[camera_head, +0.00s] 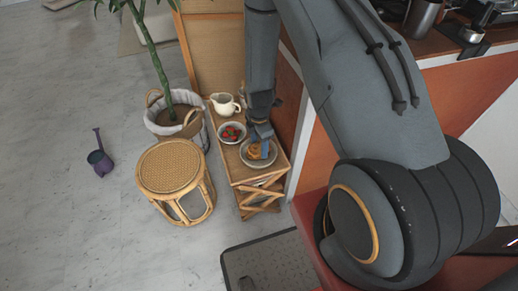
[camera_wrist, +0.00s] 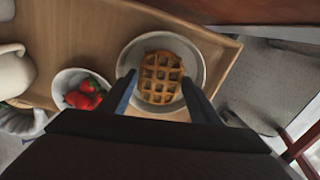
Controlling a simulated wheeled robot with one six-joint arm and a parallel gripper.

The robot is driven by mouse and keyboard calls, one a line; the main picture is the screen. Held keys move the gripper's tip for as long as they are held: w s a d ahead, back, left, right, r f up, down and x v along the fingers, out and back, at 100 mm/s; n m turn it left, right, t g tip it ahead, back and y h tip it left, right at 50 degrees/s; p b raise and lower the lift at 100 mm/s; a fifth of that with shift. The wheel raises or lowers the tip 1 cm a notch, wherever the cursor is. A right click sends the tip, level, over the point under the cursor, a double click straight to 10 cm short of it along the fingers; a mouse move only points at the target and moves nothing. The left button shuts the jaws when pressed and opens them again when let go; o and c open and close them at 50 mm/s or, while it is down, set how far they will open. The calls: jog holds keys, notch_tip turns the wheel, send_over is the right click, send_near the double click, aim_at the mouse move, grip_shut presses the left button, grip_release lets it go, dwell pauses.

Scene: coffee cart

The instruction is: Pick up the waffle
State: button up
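The waffle (camera_wrist: 160,76) is golden brown with a square grid and lies on a light grey plate (camera_wrist: 133,58). In the head view the waffle (camera_head: 254,152) is partly covered by my gripper, and the plate (camera_head: 272,158) stands on the near part of a small wooden side table (camera_head: 247,176). My gripper (camera_wrist: 162,90) is open in the wrist view, with one finger on each side of the waffle. In the head view my gripper (camera_head: 262,143) points down over the plate. I cannot tell whether the fingertips touch the plate or waffle.
A white bowl of strawberries (camera_wrist: 68,83) stands left of the plate, with a white pitcher (camera_head: 224,104) behind it. A woven stool (camera_head: 171,166) and a potted plant (camera_head: 173,115) stand to the left. An orange counter side (camera_head: 335,135) is close on the right.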

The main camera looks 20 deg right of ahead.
jog(key=c, duration=0.6)
jog(key=shift+r, duration=0.15)
